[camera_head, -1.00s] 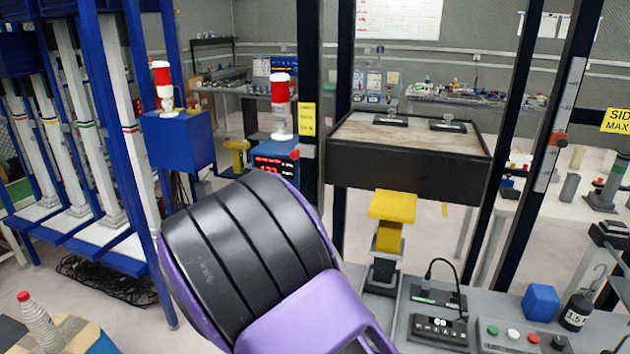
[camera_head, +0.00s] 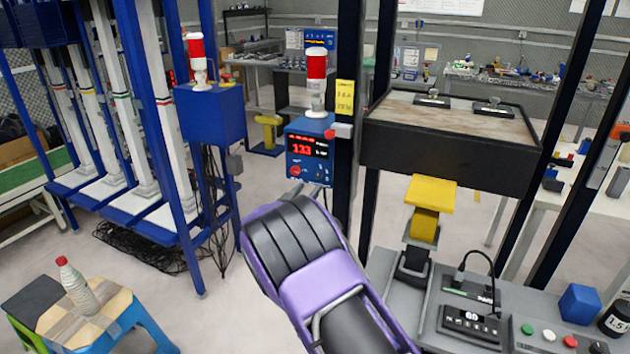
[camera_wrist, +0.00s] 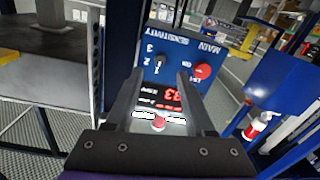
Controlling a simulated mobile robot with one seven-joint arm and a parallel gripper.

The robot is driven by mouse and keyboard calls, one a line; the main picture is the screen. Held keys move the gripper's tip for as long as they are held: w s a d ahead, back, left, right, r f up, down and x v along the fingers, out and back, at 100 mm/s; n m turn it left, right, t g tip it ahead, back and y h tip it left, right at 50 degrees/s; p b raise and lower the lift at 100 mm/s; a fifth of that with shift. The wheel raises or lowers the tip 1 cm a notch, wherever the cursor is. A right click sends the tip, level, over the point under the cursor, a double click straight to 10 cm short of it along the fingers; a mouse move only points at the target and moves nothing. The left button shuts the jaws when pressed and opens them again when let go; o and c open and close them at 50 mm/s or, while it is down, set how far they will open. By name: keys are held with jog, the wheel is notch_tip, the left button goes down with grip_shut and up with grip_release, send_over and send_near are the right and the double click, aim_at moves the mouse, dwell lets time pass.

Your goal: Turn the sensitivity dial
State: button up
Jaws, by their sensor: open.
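The blue control box (camera_head: 292,142) with a red digital display (camera_head: 308,146) stands just beyond my gripper (camera_head: 306,187) in the head view. In the wrist view the box's blue face (camera_wrist: 180,52) shows tilted. A small black dial (camera_wrist: 160,62) sits beside the word SENSITIVITY. A larger red knob (camera_wrist: 202,71) sits under the word MAIN, to the right. My gripper (camera_wrist: 161,73) is open and empty, its two fingers pointing at the panel. The black dial appears between the fingertips, nearer the left one. I cannot tell how far away it is.
A red and white beacon (camera_head: 317,80) stands on the box. A dark post (camera_head: 352,130) with a yellow label rises right of it. A black-sided tray table (camera_head: 445,155) and yellow block (camera_head: 430,193) are farther right. A second blue box (camera_head: 208,112) stands left.

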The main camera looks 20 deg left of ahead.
aim_at(318, 177)
jog(key=shift+w+d, duration=0.15)
jog(key=shift+w, duration=2.65)
grip_shut()
